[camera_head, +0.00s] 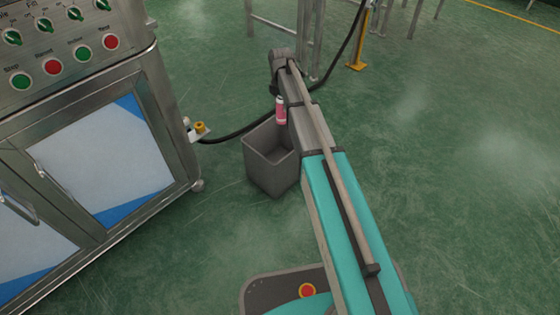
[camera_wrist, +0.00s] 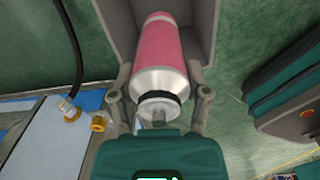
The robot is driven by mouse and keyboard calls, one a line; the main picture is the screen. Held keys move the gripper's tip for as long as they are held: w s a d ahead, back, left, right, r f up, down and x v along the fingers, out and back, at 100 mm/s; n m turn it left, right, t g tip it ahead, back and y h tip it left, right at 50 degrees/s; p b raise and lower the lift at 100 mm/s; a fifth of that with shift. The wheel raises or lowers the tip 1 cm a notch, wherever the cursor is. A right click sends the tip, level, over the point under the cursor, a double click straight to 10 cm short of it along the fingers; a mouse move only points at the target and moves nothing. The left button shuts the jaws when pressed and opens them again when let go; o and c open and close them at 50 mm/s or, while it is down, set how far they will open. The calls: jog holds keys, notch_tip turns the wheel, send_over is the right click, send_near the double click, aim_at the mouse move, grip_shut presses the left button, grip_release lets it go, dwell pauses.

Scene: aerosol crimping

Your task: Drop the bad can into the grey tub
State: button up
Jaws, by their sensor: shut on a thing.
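The can (camera_head: 281,110) is pink with a silver shoulder and hangs over the grey tub (camera_head: 262,178), which stands on the floor beside the machine. In the wrist view the can (camera_wrist: 160,62) lies between the two fingers of my gripper (camera_wrist: 160,98), which is shut on it. The tub's grey walls (camera_wrist: 117,30) show around the can in that view. The head view hides most of my gripper behind my arm. I cannot tell how far the can's lower end is from the tub's rim.
A steel machine cabinet (camera_head: 120,150) with buttons and dials stands at the left. Yellow and white fittings (camera_head: 199,127) and a black hose (camera_head: 240,132) stick out from its side near the tub. A metal frame with a yellow foot (camera_head: 357,66) stands behind. The green floor at the right is clear.

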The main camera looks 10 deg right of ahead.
aim_at(281, 116)
jog(key=shift+f, duration=0.15)
dwell(0.3)
jog(key=shift+f+b, duration=2.85)
jog(key=shift+b, duration=0.1)
jog(key=o, duration=1.2)
jog(key=shift+s+r, duration=0.1)
jog(key=shift+s, duration=0.05)
